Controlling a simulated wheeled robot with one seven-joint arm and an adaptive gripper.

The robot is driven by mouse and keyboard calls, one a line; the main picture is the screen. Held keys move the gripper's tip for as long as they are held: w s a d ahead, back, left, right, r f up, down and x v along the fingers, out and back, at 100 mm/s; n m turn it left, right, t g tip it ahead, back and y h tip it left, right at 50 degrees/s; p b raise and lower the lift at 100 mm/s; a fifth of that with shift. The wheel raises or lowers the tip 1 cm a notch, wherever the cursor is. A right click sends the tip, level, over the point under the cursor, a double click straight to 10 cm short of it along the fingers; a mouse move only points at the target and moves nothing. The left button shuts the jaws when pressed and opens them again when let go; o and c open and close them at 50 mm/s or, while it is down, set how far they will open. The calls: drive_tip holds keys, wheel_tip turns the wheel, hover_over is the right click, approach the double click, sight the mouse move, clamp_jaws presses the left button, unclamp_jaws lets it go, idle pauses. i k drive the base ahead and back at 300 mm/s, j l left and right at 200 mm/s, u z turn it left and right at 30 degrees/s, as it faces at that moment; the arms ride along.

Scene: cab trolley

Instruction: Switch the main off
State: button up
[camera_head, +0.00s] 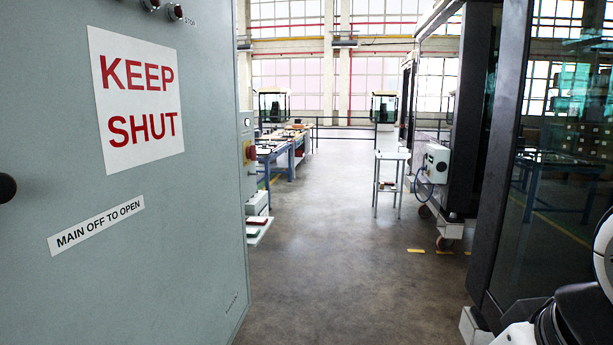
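A large grey cabinet panel (190,230) fills the left of the head view, close to me. It bears a white sign (137,97) reading KEEP SHUT and a label (96,225) reading MAIN OFF TO OPEN. Just past its right edge, a small red and yellow control (249,152) shows on a grey face. It may be the main switch, but it is too small and partly cut off to read its position. A black round knob (7,187) is cut by the left edge. Parts of my arm show at lower right; my gripper is not in view.
Push buttons (176,11) sit atop the panel, partly cut off. Clear floor (345,250) runs ahead between the panel and a dark-framed glass cab (560,190) on the right. Blue benches (280,155) and a small white stand (391,180) are farther back.

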sight(251, 152)
drive_tip(key=i+l+u, duration=0.2)
drive_tip(key=i+u, duration=0.15)
drive_tip(key=i+l+u, duration=0.35)
drive_tip(key=i, duration=0.05)
